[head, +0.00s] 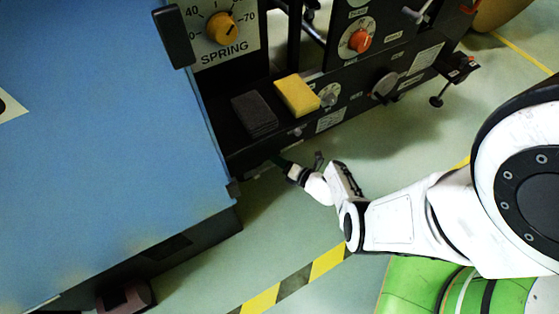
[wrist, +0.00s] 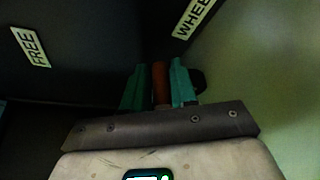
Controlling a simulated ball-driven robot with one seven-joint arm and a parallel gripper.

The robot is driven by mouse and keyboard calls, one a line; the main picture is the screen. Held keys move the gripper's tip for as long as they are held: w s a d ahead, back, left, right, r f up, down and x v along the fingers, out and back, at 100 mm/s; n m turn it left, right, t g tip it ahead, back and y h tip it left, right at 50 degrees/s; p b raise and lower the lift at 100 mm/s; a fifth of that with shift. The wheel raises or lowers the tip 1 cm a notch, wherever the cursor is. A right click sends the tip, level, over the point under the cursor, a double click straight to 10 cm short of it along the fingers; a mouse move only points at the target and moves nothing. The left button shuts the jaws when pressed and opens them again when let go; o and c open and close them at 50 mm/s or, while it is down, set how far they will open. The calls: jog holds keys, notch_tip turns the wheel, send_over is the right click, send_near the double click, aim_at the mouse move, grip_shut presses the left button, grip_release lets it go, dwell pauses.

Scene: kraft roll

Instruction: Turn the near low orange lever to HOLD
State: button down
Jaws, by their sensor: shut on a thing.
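The orange lever (wrist: 160,84) shows in the wrist view between the two green fingers of my gripper (wrist: 158,78). My gripper is shut on it. A FREE label (wrist: 31,47) is on the dark panel at the left, and a label reading WHEE, cut off by the frame edge (wrist: 194,16), is at the upper right. No HOLD label can be read. In the head view my gripper (head: 278,160) is low at the machine's bottom edge, and the lever is hidden there.
Above my gripper, a yellow block (head: 296,95) and a dark grey block (head: 255,114) lie on the machine's black ledge. A blue cabinet (head: 100,130) stands left. A black knob on a stem (head: 437,101) juts out at right. Green floor (head: 300,225) with a striped line is open in front.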

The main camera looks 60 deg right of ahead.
jog(key=shift+a+f, duration=0.15)
jog(key=shift+f, duration=0.2)
jog(key=c, duration=1)
grip_release()
jog(key=shift+c, duration=0.2)
jog(key=shift+r, duration=0.15)
jog(key=shift+s+r+p, duration=0.1)
jog(key=shift+s+p, duration=0.2)
jog(key=shift+s, duration=0.05)
jog(key=p+v, duration=0.3)
jog(key=v, duration=0.7)
jog(key=shift+p, duration=0.35)
